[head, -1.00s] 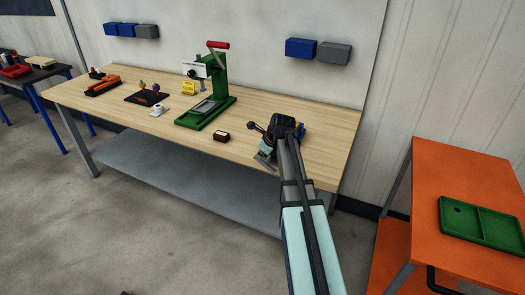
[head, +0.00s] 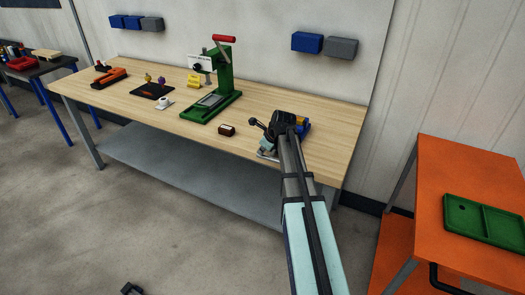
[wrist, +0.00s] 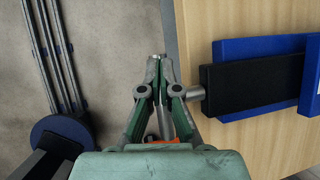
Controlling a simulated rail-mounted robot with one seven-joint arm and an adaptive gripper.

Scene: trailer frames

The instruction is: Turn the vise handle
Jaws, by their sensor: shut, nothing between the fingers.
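The blue and black vise (wrist: 250,90) is on the tabletop at the right of the wrist view. Its grey screw end (wrist: 196,93) points left past the table edge, close beside my right finger; I cannot tell if they touch. In the head view only a blue part of the vise (head: 304,129) shows past my arm. My gripper (wrist: 160,62) has its green-grey fingers together and empty, off the table edge. It also shows in the head view (head: 266,152), partly covered by my arm. I cannot make out the vise handle; my fingers cover the area left of the screw.
A green press (head: 224,78) with a red-gripped lever and a small dark red-brown box (head: 227,130) stand left of my arm on the wooden bench (head: 330,150). An orange table (head: 440,165) with a green tray (head: 490,220) is at right.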

